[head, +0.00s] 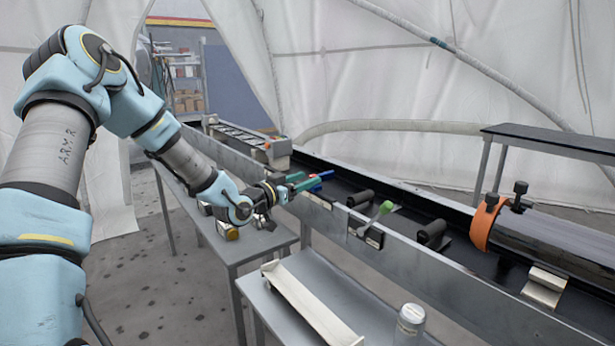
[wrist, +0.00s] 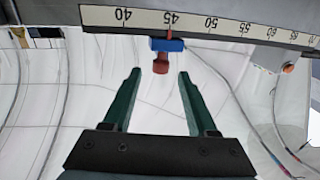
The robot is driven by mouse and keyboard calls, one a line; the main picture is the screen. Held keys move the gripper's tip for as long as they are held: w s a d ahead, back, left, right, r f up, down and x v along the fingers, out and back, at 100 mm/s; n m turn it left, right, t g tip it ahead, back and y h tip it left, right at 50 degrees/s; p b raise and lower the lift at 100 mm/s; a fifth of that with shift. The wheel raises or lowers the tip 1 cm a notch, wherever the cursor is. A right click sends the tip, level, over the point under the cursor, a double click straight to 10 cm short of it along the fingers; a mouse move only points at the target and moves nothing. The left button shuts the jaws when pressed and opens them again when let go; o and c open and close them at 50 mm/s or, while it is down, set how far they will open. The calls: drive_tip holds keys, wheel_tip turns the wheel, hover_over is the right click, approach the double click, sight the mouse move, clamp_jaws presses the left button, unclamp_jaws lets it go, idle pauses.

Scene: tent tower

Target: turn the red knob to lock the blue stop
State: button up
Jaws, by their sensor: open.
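The blue stop (wrist: 172,45) sits on the edge of a numbered scale in the wrist view. A thin red pointer on it stands at about 45. The red knob (wrist: 160,64) sticks out from the stop toward my gripper (wrist: 160,75). The two green fingers are open and spread, and the knob lies just beyond the gap between their tips, without visible contact. In the head view my gripper (head: 303,183) is at the rail beside a blue bit of the stop (head: 326,174). The knob cannot be made out there.
The scale (wrist: 225,24) runs along the rail. A long trough (head: 420,245) carries dark rollers, a green-tipped lever (head: 386,207) and an orange clamp (head: 480,223). Grey tables stand in front, with a pale channel (head: 310,305) and a jar (head: 410,320) on the near one.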

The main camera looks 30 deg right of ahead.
drive_tip(key=shift+x, duration=0.75)
drive_tip(key=shift+c, duration=0.3)
clamp_jaws()
